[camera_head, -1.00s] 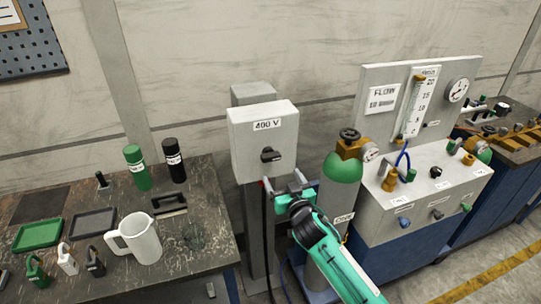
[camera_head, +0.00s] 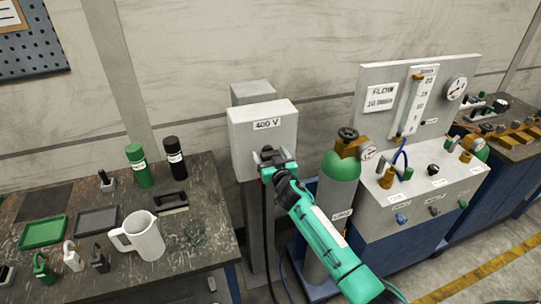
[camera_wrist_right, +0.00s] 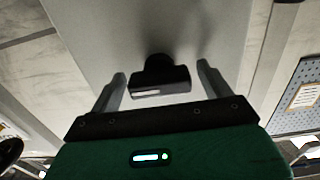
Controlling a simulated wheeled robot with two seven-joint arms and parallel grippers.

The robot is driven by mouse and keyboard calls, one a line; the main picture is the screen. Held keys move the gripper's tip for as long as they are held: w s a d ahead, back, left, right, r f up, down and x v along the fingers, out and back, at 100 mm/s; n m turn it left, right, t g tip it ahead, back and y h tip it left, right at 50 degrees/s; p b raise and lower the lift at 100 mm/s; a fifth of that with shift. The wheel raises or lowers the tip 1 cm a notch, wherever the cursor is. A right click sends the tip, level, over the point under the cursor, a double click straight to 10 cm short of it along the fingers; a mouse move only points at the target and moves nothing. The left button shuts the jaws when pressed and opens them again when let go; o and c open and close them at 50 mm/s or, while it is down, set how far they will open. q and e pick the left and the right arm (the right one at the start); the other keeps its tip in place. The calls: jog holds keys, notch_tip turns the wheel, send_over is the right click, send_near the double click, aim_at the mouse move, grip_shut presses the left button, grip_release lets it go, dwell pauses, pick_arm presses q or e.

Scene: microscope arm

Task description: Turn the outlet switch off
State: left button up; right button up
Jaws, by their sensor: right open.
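The outlet box (camera_head: 262,128) is a light grey cabinet labelled "400 V" on a grey post in the middle of the head view. Its black rotary switch (camera_wrist_right: 160,78) shows in the right wrist view, with its handle bar lying crosswise and a pale mark on it. In the head view the switch is mostly hidden by my right gripper (camera_head: 271,158). My right gripper (camera_wrist_right: 162,85) is open, with one finger on each side of the switch handle and a visible gap at both sides. My left gripper is not in view.
A green-topped gas cylinder (camera_head: 341,167) stands just right of the box, close to my right arm. A workbench (camera_head: 205,250) with a white jug (camera_head: 148,238) and padlocks is at the left. A flow panel (camera_head: 400,215) stands at the right.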

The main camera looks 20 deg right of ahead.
jog(key=c, duration=1)
jog(key=shift+n, duration=0.3)
jog(key=n+b, duration=0.1)
jog(key=n, duration=0.7)
jog(key=shift+f+n, duration=0.1)
jog(key=shift+n, duration=0.3)
jog(key=n, duration=0.4)
jog(key=shift+n+b, duration=0.3)
jog(key=shift+b, duration=0.05)
jog(key=shift+a+n, duration=0.1)
jog(key=shift+n, duration=1.8)
jog(key=shift+f, duration=0.1)
